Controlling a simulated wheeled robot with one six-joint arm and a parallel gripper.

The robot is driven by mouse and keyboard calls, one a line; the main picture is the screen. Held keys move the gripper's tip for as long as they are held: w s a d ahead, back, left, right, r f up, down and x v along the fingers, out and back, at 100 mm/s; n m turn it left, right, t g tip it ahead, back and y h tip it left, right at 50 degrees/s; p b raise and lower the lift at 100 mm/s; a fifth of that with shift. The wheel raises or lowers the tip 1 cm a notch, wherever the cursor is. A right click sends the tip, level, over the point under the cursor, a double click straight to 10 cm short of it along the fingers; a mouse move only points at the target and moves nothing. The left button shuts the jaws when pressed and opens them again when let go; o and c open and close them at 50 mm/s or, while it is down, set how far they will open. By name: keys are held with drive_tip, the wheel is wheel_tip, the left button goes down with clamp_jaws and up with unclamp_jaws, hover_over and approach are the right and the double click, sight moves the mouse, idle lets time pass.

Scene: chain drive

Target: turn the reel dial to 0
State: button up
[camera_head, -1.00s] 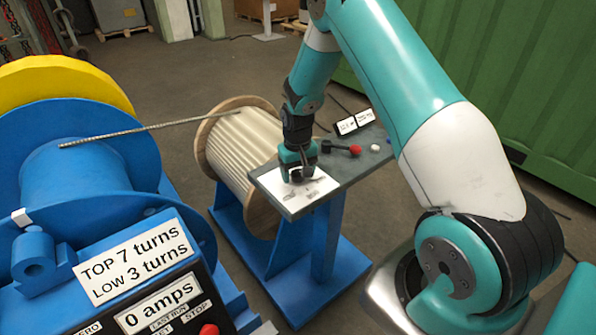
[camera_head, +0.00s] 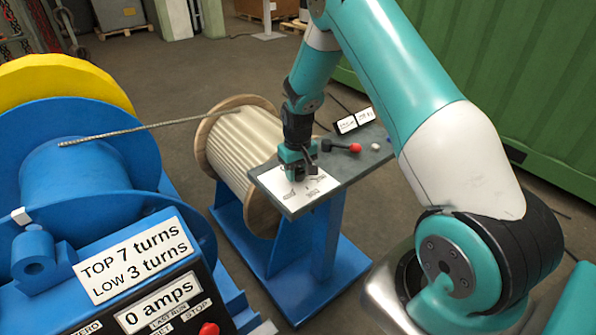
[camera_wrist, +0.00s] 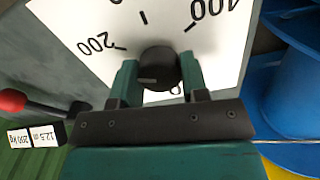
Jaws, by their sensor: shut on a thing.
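The reel dial is a dark round knob (camera_wrist: 160,66) on a white scale plate (camera_wrist: 85,28) marked 0, 100 and 200. My gripper (camera_wrist: 158,72) is shut on the knob, one finger on each side. A small pale mark shows on the knob's near face, but I cannot tell which figure the dial points to. The 0 is partly hidden beside the right finger; 200 is at the left and 100 at the upper right. In the head view my gripper (camera_head: 300,170) is down at the plate (camera_head: 290,193), and hides the knob.
The plate lies on a grey bench top (camera_head: 345,165) with a red-knobbed lever (camera_head: 354,147), a white button (camera_head: 376,147) and two small displays (camera_head: 354,121). A cable reel (camera_head: 240,150) stands left of it. A blue winch (camera_head: 80,170) with a lettered panel is at the left.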

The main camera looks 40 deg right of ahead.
sight(298, 171)
drive_tip(key=n, duration=1.1)
drive_tip(key=shift+n+b, duration=0.3)
drive_tip(key=n, duration=1)
drive_tip(key=shift+s+n, duration=0.1)
drive_tip(key=shift+n, duration=0.3)
drive_tip(key=o, duration=0.9)
drive_tip(key=shift+o, duration=0.2)
drive_tip(key=shift+r, duration=0.15)
wheel_tip(298, 171, up, 17)
drive_tip(key=b, duration=0.1)
